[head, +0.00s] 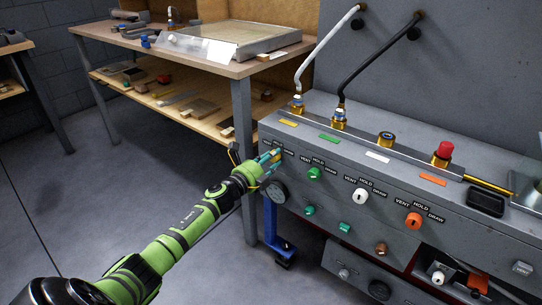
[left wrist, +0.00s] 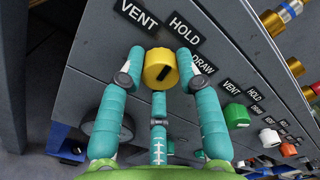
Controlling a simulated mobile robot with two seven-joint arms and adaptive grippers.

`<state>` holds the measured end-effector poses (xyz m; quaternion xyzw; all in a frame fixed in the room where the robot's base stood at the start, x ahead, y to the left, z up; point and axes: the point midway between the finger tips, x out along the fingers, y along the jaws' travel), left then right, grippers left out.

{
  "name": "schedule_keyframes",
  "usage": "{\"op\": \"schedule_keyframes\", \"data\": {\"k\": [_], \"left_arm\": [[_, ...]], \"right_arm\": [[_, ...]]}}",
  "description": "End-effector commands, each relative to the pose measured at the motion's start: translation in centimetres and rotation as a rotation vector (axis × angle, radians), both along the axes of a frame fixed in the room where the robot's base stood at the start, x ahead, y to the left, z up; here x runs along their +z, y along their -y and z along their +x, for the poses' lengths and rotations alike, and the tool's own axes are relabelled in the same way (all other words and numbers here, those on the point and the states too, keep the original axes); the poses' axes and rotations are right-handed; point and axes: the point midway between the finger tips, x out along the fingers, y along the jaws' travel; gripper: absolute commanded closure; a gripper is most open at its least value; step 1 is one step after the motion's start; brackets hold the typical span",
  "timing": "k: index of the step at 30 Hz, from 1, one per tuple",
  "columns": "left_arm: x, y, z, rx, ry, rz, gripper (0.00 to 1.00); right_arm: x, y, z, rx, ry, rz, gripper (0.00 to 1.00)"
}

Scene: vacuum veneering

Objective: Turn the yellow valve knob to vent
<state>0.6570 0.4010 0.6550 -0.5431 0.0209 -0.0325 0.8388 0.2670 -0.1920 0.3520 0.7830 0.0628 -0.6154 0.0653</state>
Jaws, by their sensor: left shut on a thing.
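The yellow valve knob (left wrist: 160,68) sits on the grey panel (left wrist: 85,75), under the VENT label (left wrist: 137,15) at its upper left, the HOLD label (left wrist: 187,28) at its upper right and the DRAW label (left wrist: 203,63) at its right. A short dark mark on its face lies aslant; I cannot tell which label it points to. My left gripper (head: 272,160) reaches the panel's left end. Its teal fingers (left wrist: 158,58) are shut on the knob from both sides. In the head view the fingers mostly hide the knob. My right gripper is in neither view.
A green knob (head: 314,173), a white knob (head: 361,196) and an orange knob (head: 413,221) follow to the right. A round gauge (head: 276,192) is just below my fingers. A blue clamp (head: 274,230) hangs below. A workbench (head: 180,54) stands behind.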

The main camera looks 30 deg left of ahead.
Motion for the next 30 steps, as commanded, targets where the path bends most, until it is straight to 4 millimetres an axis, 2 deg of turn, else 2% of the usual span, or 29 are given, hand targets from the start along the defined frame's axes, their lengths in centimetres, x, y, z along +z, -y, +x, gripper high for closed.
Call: {"op": "schedule_keyframes", "data": {"k": [15, 30], "left_arm": [[0.1, 0.2, 0.0, -0.002, -0.040, -0.489, 0.98], [0.1, 0.2, 0.0, -0.005, -0.065, -0.823, 0.98]], "right_arm": [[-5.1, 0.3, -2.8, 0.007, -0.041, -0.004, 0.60], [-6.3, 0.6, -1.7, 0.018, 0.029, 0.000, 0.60]]}}
